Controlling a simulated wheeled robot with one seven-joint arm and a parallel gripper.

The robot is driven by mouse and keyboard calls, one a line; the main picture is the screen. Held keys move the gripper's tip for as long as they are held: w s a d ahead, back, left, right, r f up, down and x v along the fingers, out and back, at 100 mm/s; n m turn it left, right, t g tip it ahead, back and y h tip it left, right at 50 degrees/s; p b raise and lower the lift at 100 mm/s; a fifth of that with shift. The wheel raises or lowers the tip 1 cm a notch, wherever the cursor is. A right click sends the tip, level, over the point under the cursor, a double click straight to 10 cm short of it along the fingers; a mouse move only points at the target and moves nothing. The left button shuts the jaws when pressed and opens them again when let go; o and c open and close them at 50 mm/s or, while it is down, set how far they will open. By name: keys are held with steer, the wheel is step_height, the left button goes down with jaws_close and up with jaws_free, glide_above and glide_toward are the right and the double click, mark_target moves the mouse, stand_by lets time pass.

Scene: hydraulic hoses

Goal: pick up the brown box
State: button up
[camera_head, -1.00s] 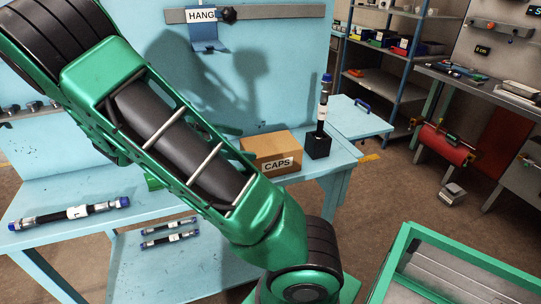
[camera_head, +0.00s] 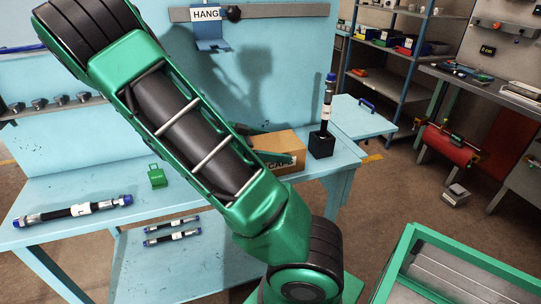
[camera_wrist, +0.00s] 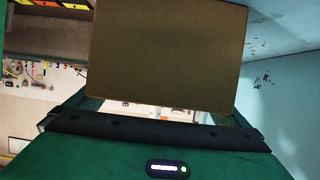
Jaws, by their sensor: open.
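The brown box (camera_head: 284,142) sits on the light blue bench near its right end. Part of its CAPS label is covered by a green finger of my gripper (camera_wrist: 158,112), and my arm hides its left side. The other finger shows partly at the box's far left edge. In the wrist view the brown box (camera_wrist: 166,50) fills the upper middle, just ahead of the gripper body. The jaws are open, with the fingers around the box; I cannot tell whether they touch it.
A black holder (camera_head: 321,145) with an upright hose stands close to the box's right. A labelled hose (camera_head: 72,211) and a green tag (camera_head: 157,177) lie farther left on the bench. Two hoses (camera_head: 172,230) lie on the lower shelf. A blue back panel rises behind.

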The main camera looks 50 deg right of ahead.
steer(key=shift+c, duration=0.6)
steer(key=c, duration=1.5)
steer(key=shift+d, duration=0.1)
steer(key=shift+c, duration=0.7)
steer(key=shift+s+r, duration=0.1)
